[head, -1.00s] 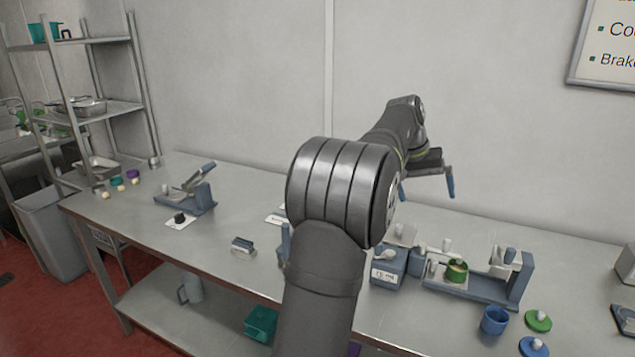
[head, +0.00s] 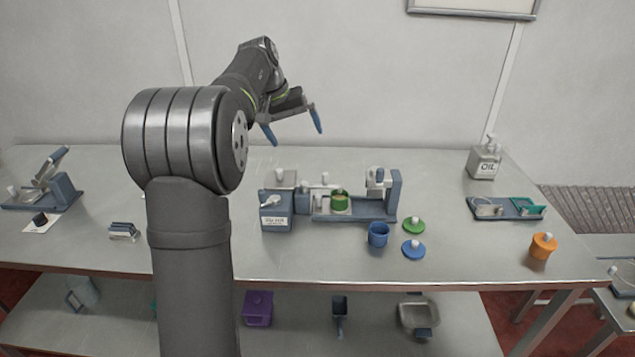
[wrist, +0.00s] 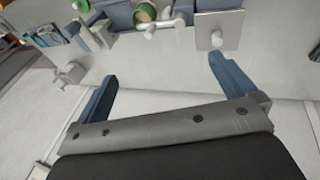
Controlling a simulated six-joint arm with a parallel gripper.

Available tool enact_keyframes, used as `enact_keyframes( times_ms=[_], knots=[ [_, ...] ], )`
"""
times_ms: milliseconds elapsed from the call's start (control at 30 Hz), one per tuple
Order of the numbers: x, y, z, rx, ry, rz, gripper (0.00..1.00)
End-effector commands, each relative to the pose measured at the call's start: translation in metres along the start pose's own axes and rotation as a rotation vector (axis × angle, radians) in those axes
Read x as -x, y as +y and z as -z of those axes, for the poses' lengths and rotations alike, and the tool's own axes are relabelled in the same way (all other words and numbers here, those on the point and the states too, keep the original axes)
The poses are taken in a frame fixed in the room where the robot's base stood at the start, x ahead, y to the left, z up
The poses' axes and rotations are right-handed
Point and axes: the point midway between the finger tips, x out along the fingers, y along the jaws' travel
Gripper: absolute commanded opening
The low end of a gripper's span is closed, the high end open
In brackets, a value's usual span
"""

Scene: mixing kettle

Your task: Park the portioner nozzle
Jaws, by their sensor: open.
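My gripper (head: 293,128) is open and empty, raised above the back of the table near the wall. Its two blue fingers also show spread in the wrist view (wrist: 163,72). In the head view, a blue-grey bench unit (head: 362,216) stands below and to the right of my gripper, with a green cup (head: 340,203) in it. A blue-grey box with a white label (head: 275,222) stands at its left end. I cannot tell which part is the portioner nozzle. The green cup also shows at the top of the wrist view (wrist: 144,13).
A blue cup (head: 378,236), a green lid (head: 413,226) and a blue lid (head: 413,250) lie in front of the unit. An oil dispenser (head: 484,162), a tray (head: 505,208) and an orange pot (head: 543,247) stand farther right.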

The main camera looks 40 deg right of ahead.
Motion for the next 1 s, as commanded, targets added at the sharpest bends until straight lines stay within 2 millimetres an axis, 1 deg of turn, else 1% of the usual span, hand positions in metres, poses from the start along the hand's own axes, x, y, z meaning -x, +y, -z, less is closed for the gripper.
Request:
enact_keyframes(
  times_ms=[300, 367, 400, 467, 500, 567, 600, 633, 900, 1000],
  knots=[
    [0.000, 0.000, 0.000, 0.000, 0.000, 0.000, 1.00],
    [0.000, 0.000, 0.000, -0.003, -0.001, 0.000, 0.88],
    [-0.001, 0.001, 0.000, -0.014, -0.003, 0.002, 0.80],
    [-0.004, 0.002, 0.001, -0.053, -0.011, 0.008, 0.69],
    [-0.008, 0.004, 0.002, -0.096, -0.019, 0.015, 0.61],
    [-0.014, 0.007, 0.004, -0.191, -0.036, 0.029, 0.49],
    [-0.020, 0.009, 0.006, -0.271, -0.052, 0.040, 0.41],
    [-0.024, 0.012, 0.007, -0.338, -0.066, 0.049, 0.38],
    [-0.068, 0.033, 0.017, -0.995, -0.229, 0.100, 0.38],
    [-0.082, 0.040, 0.019, -1.213, -0.293, 0.103, 0.38]
  ],
)
